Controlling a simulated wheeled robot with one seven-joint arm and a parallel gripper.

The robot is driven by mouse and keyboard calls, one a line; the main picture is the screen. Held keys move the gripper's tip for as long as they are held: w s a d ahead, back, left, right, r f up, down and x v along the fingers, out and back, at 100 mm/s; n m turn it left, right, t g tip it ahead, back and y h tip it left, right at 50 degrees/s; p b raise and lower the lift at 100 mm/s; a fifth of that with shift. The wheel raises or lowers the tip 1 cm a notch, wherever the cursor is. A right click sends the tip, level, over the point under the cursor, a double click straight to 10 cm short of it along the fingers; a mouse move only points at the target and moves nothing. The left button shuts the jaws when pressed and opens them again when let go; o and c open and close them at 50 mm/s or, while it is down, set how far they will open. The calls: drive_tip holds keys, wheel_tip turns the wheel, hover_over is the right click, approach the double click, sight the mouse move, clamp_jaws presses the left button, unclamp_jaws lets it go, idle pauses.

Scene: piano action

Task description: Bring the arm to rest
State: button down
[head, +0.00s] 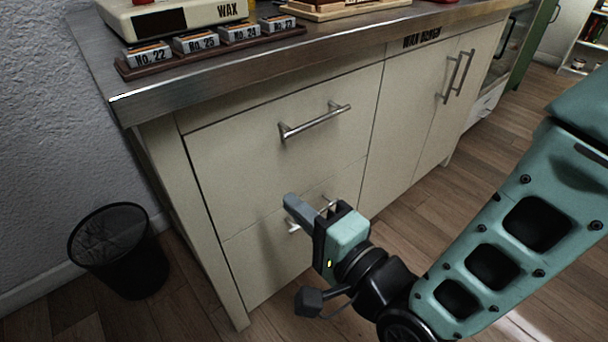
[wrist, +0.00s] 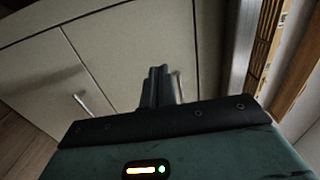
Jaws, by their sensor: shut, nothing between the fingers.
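My gripper (head: 298,207) is in front of the cream cabinet, before its lower drawer (head: 270,262). Its fingers are together with nothing between them. In the wrist view the closed fingers (wrist: 158,76) point toward the cabinet front. The lower drawer's handle (head: 294,228) is partly hidden behind my gripper in the head view. I cannot tell the exact gap between fingers and drawer front. The upper drawer (head: 230,150) with its bar handle (head: 314,121) looks shut.
The metal-edged countertop (head: 180,93) carries a WAX box (head: 190,16) and a rack of numbered boxes (head: 194,42). A black waste bin (head: 118,252) stands on the floor at left. Cabinet doors with handles (head: 458,75) are at right. Wooden floor (head: 420,215) shows in front.

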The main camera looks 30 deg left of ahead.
drive_tip(key=w+d+n+g+h, duration=0.2)
drive_tip(key=w+d+n+h, duration=0.2)
drive_tip(key=d+n+h, duration=0.55)
drive_tip(key=s+d+r+n+g+h, duration=0.1)
drive_tip(key=s+d+g+h, duration=0.2)
drive_tip(key=d, duration=0.9)
drive_tip(key=s+d+r+n+g+h, duration=0.15)
drive_tip(key=s+d+h, duration=0.3)
drive_tip(key=d, duration=0.65)
wheel_tip(320, 180, up, 30)
drive_tip(key=p, duration=3)
drive_tip(key=shift+s+a+m+t+y, duration=0.2)
drive_tip(key=shift+s+m+t+y, duration=0.1)
drive_tip(key=shift+t, duration=0.05)
drive_tip(key=shift+a+f, duration=0.1)
drive_tip(key=shift+f, duration=0.05)
